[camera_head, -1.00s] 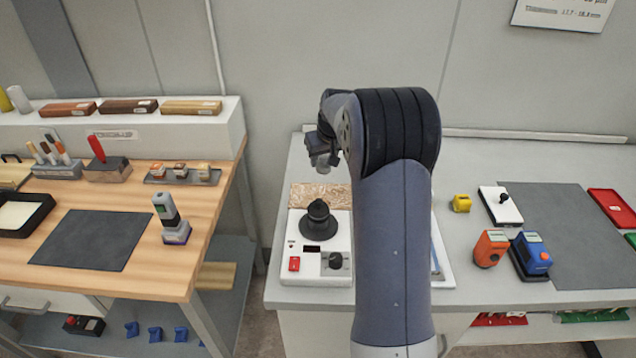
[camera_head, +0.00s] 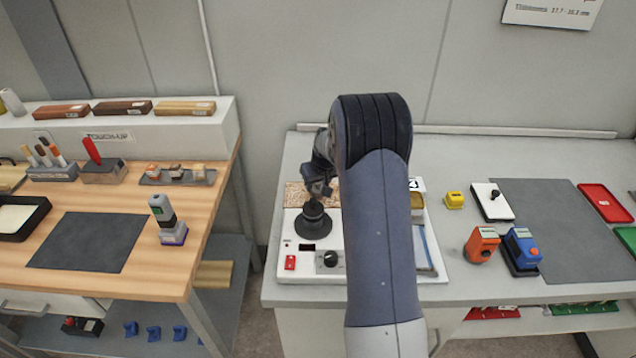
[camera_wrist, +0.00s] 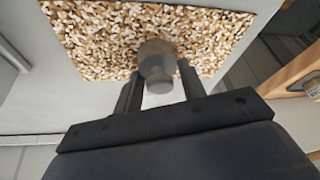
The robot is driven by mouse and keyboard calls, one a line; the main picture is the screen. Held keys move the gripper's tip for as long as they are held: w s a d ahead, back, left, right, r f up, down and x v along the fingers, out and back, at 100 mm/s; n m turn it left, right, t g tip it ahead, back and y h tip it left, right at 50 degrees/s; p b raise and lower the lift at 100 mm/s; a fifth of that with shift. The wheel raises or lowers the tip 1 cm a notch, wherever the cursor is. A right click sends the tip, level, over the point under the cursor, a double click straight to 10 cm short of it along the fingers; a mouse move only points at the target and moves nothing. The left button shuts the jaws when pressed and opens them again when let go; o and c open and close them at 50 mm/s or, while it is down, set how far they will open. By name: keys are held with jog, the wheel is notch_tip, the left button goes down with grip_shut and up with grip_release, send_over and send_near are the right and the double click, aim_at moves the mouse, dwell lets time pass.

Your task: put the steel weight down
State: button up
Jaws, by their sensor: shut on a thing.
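The steel weight (camera_wrist: 157,62) is a small grey knobbed cylinder between the fingers of my gripper (camera_wrist: 160,82) in the wrist view. My gripper is shut on it. Behind the weight in that view is a speckled tan board (camera_wrist: 95,40). In the head view my gripper (camera_head: 319,190) is low, close behind the black round knob-like post on the white device. The speckled board (camera_head: 293,194) shows there at the back of the device. The weight is hard to make out in the head view, and I cannot tell whether it touches the board.
The white device (camera_head: 291,246) carries a black post (camera_head: 313,224), a red switch (camera_head: 290,263) and a dial. A wooden bench stands left, across a gap.

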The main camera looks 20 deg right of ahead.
jog(key=o, duration=1.2)
jog(key=shift+r, duration=0.1)
jog(key=b+v, duration=0.1)
jog(key=v, duration=1.1)
